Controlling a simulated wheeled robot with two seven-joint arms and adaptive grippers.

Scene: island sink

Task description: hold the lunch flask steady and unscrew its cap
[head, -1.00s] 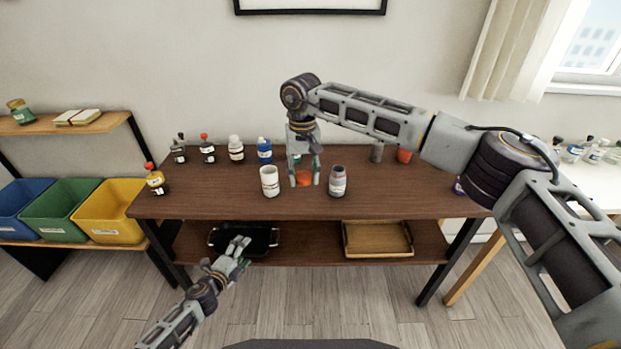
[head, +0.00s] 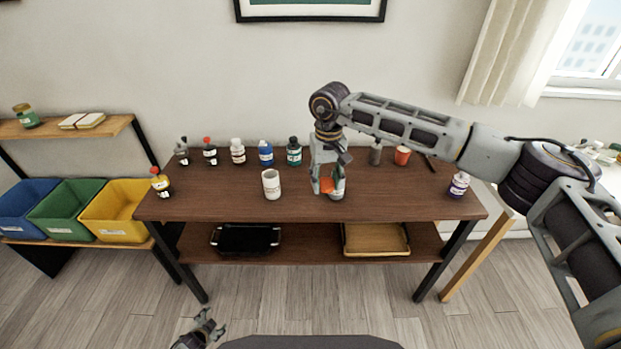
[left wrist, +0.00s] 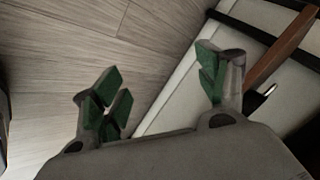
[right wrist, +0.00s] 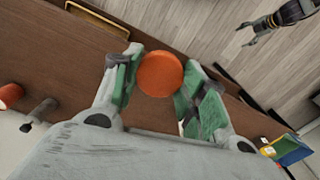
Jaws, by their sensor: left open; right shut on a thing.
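The lunch flask appears to be the small grey jar with a pale label (head: 337,195) at the front middle of the table, mostly hidden behind my right gripper (head: 327,188). That gripper points down and is shut on a round orange cap (right wrist: 160,74), which sits between its fingertips in the right wrist view. The cap is over or just in front of the flask; I cannot tell whether they touch. My left gripper (head: 210,326) is open and empty, low at the bottom of the head view, away from the flask. The left wrist view shows floor between its fingers.
A white cup (head: 271,184) stands left of the flask. Several bottles line the table's back, including a blue one (head: 265,153). The lower shelf holds a black tray (head: 246,253) and a wooden tray (head: 376,254).

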